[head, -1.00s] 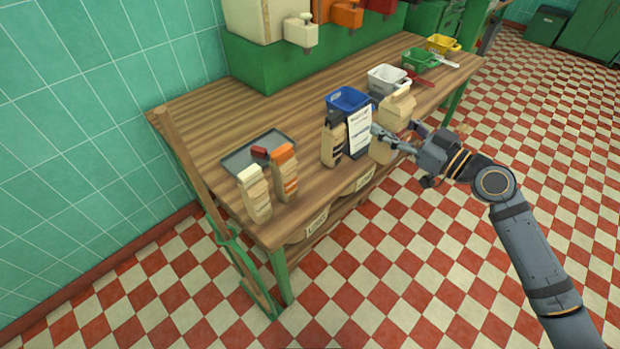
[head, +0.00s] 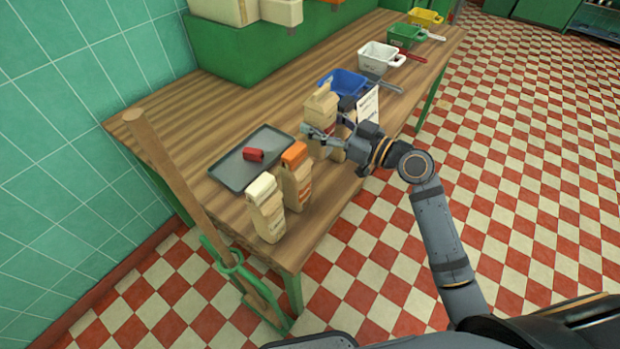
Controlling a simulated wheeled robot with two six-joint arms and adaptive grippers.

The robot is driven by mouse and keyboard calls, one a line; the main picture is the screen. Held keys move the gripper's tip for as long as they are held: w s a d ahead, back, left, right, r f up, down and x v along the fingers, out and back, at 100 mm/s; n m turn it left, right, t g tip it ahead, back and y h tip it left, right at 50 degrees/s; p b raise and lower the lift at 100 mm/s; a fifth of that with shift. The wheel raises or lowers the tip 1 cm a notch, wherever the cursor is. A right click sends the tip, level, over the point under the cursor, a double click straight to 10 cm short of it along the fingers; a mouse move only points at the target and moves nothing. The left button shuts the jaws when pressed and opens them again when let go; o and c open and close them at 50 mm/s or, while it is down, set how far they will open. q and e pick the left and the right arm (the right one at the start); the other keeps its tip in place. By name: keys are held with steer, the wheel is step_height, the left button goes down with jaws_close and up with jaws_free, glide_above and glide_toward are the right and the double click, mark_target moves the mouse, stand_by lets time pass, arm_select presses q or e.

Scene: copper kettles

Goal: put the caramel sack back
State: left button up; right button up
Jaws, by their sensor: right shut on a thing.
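A tan-topped paper sack (head: 320,108), which looks like the caramel one, is upright in my right gripper (head: 318,136). The gripper is shut on it from the right. The sack is between an orange-topped sack (head: 297,178) and a dark-topped sack (head: 347,105), which it partly hides. I cannot tell whether its base touches the table. A white-topped sack (head: 265,208) stands at the front edge beside the orange-topped one. My left gripper is out of view.
The wooden table (head: 180,125) holds a grey tray (head: 232,172) with a red object (head: 253,154). A white card (head: 368,103) stands close to my right gripper. Blue (head: 345,84), white (head: 380,56), green (head: 405,35) and yellow (head: 426,17) bins line the table farther back.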

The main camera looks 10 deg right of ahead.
mark_target(329, 150)
steer(key=shift+f, duration=0.25)
steer(key=f, duration=0.4)
steer(key=shift+s+d+f, duration=0.2)
steer(key=shift+f, duration=1)
steer(key=shift+w+f+b, duration=0.1)
steer(key=shift+f+b, duration=0.2)
steer(key=shift+f, duration=1.15)
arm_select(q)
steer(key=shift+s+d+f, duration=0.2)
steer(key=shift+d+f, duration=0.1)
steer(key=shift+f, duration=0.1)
arm_select(e)
steer(key=shift+f+b, duration=0.15)
steer(key=shift+b, duration=0.15)
steer(key=o, duration=1.4)
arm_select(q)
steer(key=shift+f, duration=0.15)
